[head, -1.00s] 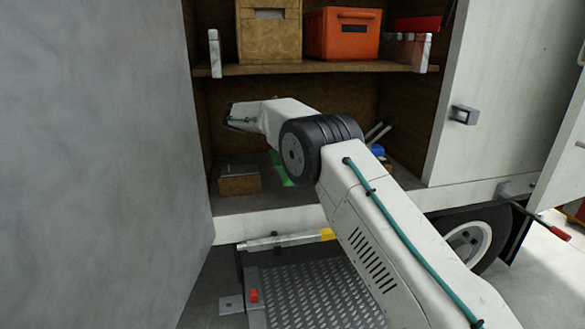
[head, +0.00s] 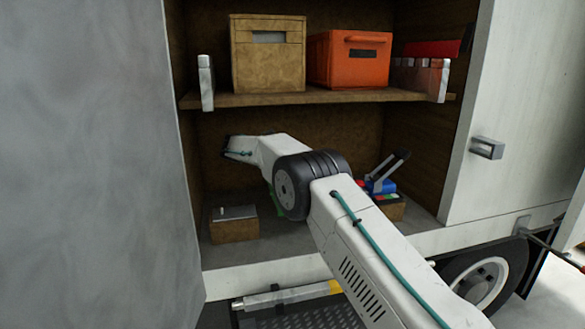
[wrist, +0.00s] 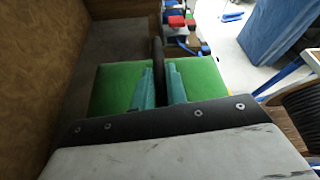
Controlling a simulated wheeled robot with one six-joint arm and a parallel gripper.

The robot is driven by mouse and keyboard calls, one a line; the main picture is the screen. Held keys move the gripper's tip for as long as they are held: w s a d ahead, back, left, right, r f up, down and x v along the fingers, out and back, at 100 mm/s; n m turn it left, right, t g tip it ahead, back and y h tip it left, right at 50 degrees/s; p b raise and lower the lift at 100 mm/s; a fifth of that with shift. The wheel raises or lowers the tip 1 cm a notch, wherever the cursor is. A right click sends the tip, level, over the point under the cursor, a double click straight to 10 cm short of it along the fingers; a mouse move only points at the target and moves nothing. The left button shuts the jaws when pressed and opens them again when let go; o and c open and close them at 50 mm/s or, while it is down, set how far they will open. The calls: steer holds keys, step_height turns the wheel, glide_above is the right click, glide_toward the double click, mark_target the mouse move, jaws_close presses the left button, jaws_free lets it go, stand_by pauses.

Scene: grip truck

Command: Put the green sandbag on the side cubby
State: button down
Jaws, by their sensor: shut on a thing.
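The green sandbag (wrist: 205,78) fills the middle of the wrist view as two green halves with a dark strap between them. A sliver of its green (head: 279,209) shows behind my arm in the head view. My gripper (wrist: 159,75) is shut on the sandbag, its teal fingers on either side of the dark strap. In the head view my arm hides the gripper and most of the sandbag. The side cubby (head: 222,256) is the open lower compartment of the truck, under a shelf, and my forearm reaches into it.
A wooden box (head: 234,229) sits at the cubby's left and a box with blue, red and green items (head: 382,187) at its right. The shelf (head: 345,96) above holds a tan bin (head: 268,55) and an orange bin (head: 349,60). A grey panel (head: 85,160) stands at left.

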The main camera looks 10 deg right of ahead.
steer(key=shift+a+f, duration=0.1)
steer(key=shift+f, duration=2.8)
steer(key=c, duration=1.8)
jaws_free()
steer(key=shift+f, duration=0.25)
steer(key=o, duration=0.4)
steer(key=shift+s, duration=0.1)
steer(key=v, duration=0.7)
steer(key=shift+a+r, duration=0.2)
